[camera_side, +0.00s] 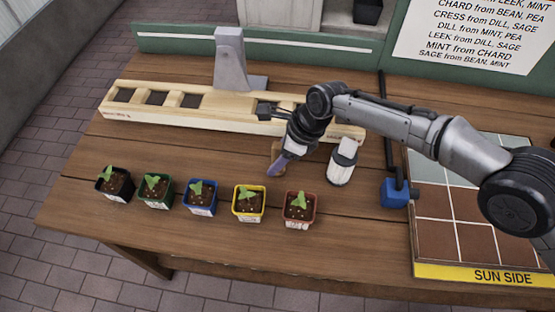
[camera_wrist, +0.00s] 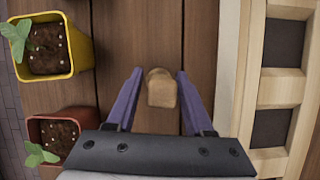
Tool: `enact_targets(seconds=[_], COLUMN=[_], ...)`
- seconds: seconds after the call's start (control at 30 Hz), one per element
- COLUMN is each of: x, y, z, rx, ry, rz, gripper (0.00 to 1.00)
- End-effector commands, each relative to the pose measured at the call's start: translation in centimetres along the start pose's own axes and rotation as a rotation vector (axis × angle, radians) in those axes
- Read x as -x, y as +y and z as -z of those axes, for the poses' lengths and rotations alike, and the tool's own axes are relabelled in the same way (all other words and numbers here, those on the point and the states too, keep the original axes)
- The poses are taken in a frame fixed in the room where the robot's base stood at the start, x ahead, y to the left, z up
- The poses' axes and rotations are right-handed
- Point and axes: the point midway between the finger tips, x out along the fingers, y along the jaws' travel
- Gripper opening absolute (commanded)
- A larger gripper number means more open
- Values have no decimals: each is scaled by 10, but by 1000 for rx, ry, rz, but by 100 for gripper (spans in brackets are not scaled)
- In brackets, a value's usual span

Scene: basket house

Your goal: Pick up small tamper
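The small tamper (camera_wrist: 161,88) looks like a small light-brown wooden piece with a rounded top. In the wrist view it lies between my two purple fingers, with a gap on each side. In the side view it (camera_side: 277,150) is partly hidden behind a finger, on the table in front of the wooden rack. My gripper (camera_wrist: 160,73) is open and points down around the tamper. In the side view my gripper (camera_side: 280,165) is low over the table; I cannot tell its exact height.
Several potted seedlings stand in a row in front, including a yellow pot (camera_side: 249,213) and a red pot (camera_side: 299,222). The wooden rack (camera_side: 170,117) with square holes lies behind. A white cylinder (camera_side: 342,163), a blue object (camera_side: 395,193) and a tiled tray (camera_side: 465,272) are to the right.

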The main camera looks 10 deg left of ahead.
Motion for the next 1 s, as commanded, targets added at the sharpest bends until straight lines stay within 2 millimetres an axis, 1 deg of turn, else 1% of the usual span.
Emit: enact_targets(seconds=[0.03, 0.17, 0.2, 0.27, 0.63, 0.77, 0.87, 1.0], x=[0, 0, 0, 0, 1, 4, 10, 26], y=[0, 0, 0, 0, 0, 0, 0, -1], z=[0, 0, 0, 0, 0, -2, -5, -11], rx=[0, 0, 0, 0, 0, 0, 0, 2], ry=[0, 0, 0, 1, 0, -1, -2, -2], rz=[0, 0, 0, 0, 0, 0, 1, 2], gripper=[41, 18, 10, 0, 0, 0, 0, 0])
